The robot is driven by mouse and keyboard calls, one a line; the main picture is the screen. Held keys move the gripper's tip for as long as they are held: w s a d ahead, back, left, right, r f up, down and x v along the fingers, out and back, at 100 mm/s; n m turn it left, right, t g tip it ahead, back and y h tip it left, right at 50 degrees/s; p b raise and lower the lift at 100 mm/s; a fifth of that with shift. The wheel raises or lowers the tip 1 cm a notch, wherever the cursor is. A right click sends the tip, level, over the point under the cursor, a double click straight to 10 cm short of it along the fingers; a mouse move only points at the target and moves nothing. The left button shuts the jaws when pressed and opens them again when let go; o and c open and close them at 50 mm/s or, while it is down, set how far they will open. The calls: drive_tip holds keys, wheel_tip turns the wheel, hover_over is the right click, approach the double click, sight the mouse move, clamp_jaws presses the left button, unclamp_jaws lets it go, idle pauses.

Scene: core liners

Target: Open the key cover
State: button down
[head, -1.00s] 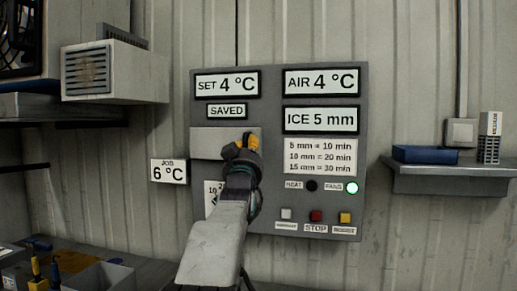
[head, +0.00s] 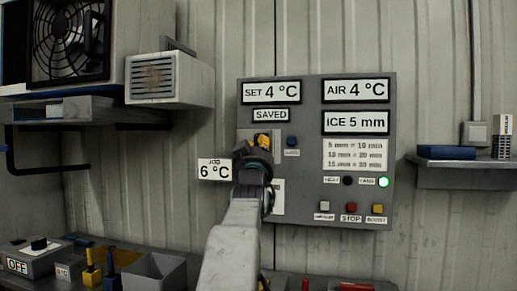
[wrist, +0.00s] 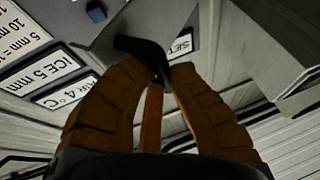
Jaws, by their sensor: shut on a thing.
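The control panel (head: 310,205) hangs on the corrugated wall. Its grey key cover (head: 246,139) is at the panel's left side, under the SAVED label, and is partly hidden by my gripper (head: 261,145). A blue key (head: 291,141) shows uncovered just right of the cover; it also shows in the wrist view (wrist: 95,11). In the wrist view my gripper (wrist: 163,75) has its brown fingers closed on a dark bent handle (wrist: 142,47) by the cover. How far the cover stands out from the panel is hard to tell.
A vented box (head: 165,80) is on the upper left wall. A shelf (head: 465,174) is at the right. A bench with a grey bin (head: 153,272) and tools lies below left.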

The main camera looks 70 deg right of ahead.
drive_tip(key=shift+w+a+f, duration=0.1)
drive_tip(key=shift+w+f, duration=0.25)
drive_tip(key=shift+w, duration=0.05)
drive_tip(key=c, duration=1.1)
unclamp_jaws()
drive_tip(key=shift+f, duration=0.1)
drive_tip(key=v, duration=0.4)
drive_tip(key=r+v, duration=0.1)
drive_tip(key=v, duration=0.7)
drive_tip(key=shift+s+a+r, duration=0.2)
drive_tip(key=shift+a, duration=0.15)
